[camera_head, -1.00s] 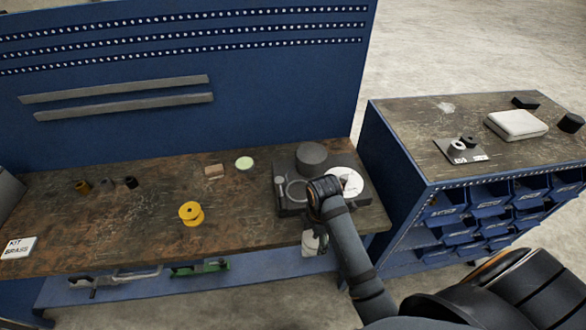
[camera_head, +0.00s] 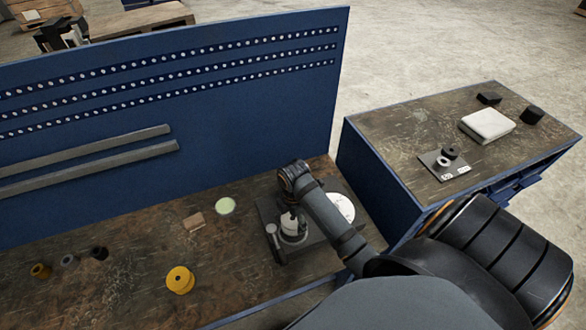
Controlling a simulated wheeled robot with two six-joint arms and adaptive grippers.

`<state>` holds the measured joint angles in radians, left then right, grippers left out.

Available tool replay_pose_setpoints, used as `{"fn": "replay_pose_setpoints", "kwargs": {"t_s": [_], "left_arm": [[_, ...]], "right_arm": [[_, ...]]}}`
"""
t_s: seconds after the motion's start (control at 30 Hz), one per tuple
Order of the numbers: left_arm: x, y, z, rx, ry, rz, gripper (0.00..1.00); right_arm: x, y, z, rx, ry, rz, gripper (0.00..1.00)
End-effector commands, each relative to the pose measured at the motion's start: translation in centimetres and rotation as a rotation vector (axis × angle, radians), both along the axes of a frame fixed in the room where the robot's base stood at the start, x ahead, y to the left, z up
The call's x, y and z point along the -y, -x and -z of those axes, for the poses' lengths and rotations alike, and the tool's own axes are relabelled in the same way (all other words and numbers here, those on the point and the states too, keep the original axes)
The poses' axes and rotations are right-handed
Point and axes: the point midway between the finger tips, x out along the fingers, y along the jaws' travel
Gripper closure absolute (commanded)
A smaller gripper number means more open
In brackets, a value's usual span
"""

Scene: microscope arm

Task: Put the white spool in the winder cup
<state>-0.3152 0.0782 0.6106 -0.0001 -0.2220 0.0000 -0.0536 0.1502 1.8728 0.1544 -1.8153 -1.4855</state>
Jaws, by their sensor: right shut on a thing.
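The winder (camera_head: 318,247) is a dark grey block on the bench, right of centre. The white spool (camera_head: 289,225) shows over the winder's round cup (camera_head: 294,239), below the end of my right arm. It looks upright. My right gripper (camera_head: 289,210) points down at the cup and is shut on the white spool, its fingers partly hidden by the spool and the arm. I cannot tell whether the spool touches the cup's floor. My left gripper is out of view.
A yellow spool (camera_head: 180,280) stands left of the winder. A wood block (camera_head: 194,222) and a pale green disc (camera_head: 225,206) lie behind it. Several small spools stand at far left.

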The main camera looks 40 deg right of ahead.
Motion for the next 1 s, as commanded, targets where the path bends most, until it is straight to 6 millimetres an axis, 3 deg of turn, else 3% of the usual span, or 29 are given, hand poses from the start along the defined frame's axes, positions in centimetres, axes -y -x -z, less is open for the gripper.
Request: {"fn": "replay_pose_setpoints", "kwargs": {"t_s": [0.13, 0.23, 0.37, 0.53, 0.7, 0.73, 0.87, 1.0], "left_arm": [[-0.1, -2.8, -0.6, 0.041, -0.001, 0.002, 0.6], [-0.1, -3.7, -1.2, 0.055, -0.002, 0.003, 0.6], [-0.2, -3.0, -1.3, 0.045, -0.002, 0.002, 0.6], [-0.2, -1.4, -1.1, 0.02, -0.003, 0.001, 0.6], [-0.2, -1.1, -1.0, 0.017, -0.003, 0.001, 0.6], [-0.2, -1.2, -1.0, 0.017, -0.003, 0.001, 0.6], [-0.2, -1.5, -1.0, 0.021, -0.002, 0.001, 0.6], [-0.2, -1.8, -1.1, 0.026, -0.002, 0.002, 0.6]], "right_arm": [[-0.1, 0.1, 0.9, -0.004, -0.001, 0.001, 0.64], [-0.1, 0.1, 2.6, -0.005, -0.002, 0.002, 0.64], [0.0, 0.1, 4.1, -0.002, 0.0, 0.0, 0.64], [0.0, 0.0, 4.3, 0.0, 0.0, 0.0, 0.64], [0.0, 0.0, 4.5, 0.0, 0.0, 0.0, 0.64], [0.0, 0.0, 4.5, 0.0, 0.0, 0.0, 0.27], [0.0, 0.0, 4.5, 0.0, 0.0, 0.0, 0.1], [0.0, 0.0, 4.5, 0.0, 0.0, 0.0, 0.09]]}}
